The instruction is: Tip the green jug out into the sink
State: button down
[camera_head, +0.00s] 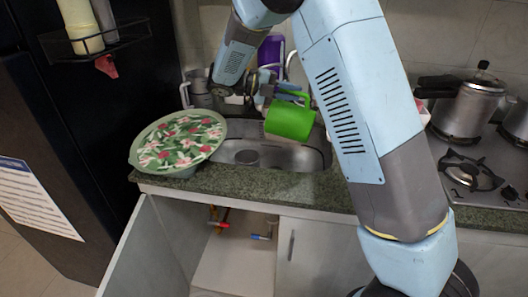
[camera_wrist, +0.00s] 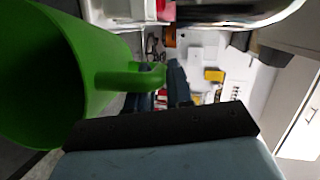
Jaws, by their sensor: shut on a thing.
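The green jug (camera_head: 290,121) hangs tilted above the right part of the metal sink (camera_head: 300,155) in the head view. My gripper (camera_head: 284,93) is at the jug's upper side, partly hidden by the arm and jug. In the wrist view the jug (camera_wrist: 85,65) fills the left side, its wide mouth towards the lower left. Its handle (camera_wrist: 130,78) reaches to the dark fingers of my gripper (camera_wrist: 162,82), which is shut on it. I cannot tell whether anything is inside the jug or pouring from it.
A flowered tray (camera_head: 180,140) lies on the counter left of the sink. A purple bottle (camera_head: 271,50) stands behind. A pressure cooker (camera_head: 468,108) sits on the stove at right. The cupboard below the sink is open.

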aim_at(306, 112)
jog(key=d, duration=0.1)
jog(key=s+d+y, duration=0.1)
jog(key=d, duration=0.1)
jog(key=d+f+y, duration=0.1)
jog(key=shift+s+d+f+m, duration=0.1)
jog(key=shift+s+d+m, duration=0.25)
jog(key=shift+s+m, duration=0.05)
jog(key=shift+y, duration=0.8)
jog(key=shift+s+d+r, duration=0.1)
jog(key=shift+d+r, duration=0.2)
jog(key=shift+r, duration=0.4)
jog(key=shift+s+d+r, duration=0.1)
jog(key=shift+d+r, duration=0.15)
jog(key=shift+r, duration=0.45)
jog(key=shift+s+d+r, duration=0.1)
jog(key=shift+d+r, duration=0.2)
jog(key=shift+r, duration=0.4)
jog(key=s+d+f+m+t+y+b, duration=0.1)
jog(key=d+f+y, duration=0.2)
jog(key=f, duration=0.5)
jog(key=s+d+f+m+t+y+b, duration=0.1)
jog(key=s+d+f+y+b, duration=0.2)
jog(key=f, duration=0.4)
jog(key=d+r+m+t+y+b, duration=0.1)
jog(key=d+r+y+b, duration=0.1)
jog(key=d+r+y, duration=0.2)
jog(key=shift+s+d+r+t+y, duration=0.2)
jog(key=shift+d+t+y, duration=0.2)
jog(key=shift+d+y, duration=0.25)
jog(key=shift+f, duration=0.1)
